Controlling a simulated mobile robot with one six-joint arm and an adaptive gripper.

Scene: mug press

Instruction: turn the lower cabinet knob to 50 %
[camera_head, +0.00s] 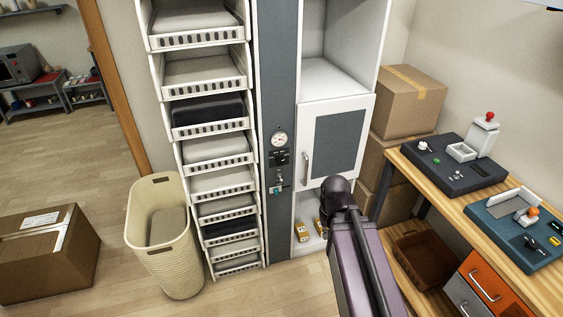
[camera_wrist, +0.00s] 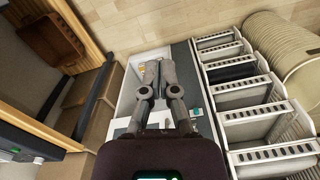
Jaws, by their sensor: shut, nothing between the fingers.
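The cabinet's tall grey panel (camera_head: 277,70) carries a round gauge (camera_head: 279,140), a dark switch block (camera_head: 281,157) and small green-and-white controls (camera_head: 279,178). A teal knob-like part (camera_head: 276,189) is lowest among them; its turn angle is too small to read. In the wrist view a teal part (camera_wrist: 196,112) shows on the panel, right of the fingers. My gripper (camera_wrist: 158,70) is shut and empty, its fingers over the white open lower shelf (camera_wrist: 128,98), apart from the panel controls. In the head view my arm hides the fingers.
A stack of white trays (camera_head: 213,150) and a woven basket (camera_head: 160,225) stand left of the panel. A white door with a vertical handle (camera_head: 306,169) is to its right. Small boxes (camera_head: 302,232) sit on the low shelf. A wooden workbench (camera_head: 430,180) is further right.

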